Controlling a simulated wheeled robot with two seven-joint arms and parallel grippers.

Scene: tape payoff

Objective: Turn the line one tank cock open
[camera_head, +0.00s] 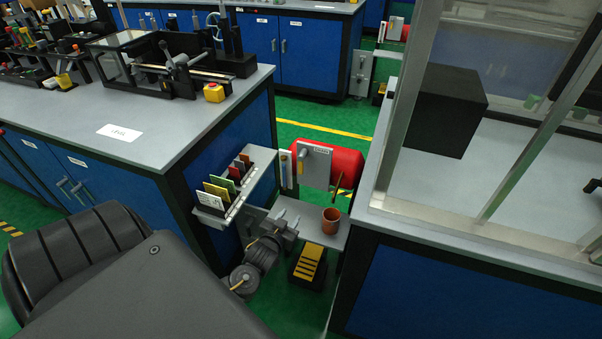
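A red tank (345,166) lies on its side in the gap between two benches. A grey plate (316,170) stands at its front with a small label too small to read. A small yellow-orange handle (301,160), apparently the tank cock, is at the plate's left edge; its exact setting is hard to tell. My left gripper (288,217) is in front of and below the plate, apart from the handle. Its two fingertips stand apart with nothing visible between them. My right gripper is not in view.
A brown cup (330,221) with a stick stands on a grey shelf (311,217). A rack of coloured cards (228,187) is left of my gripper. A yellow-striped block (308,262) is below. A framed enclosure (404,110) rises at right. Another red tank (395,28) is far back.

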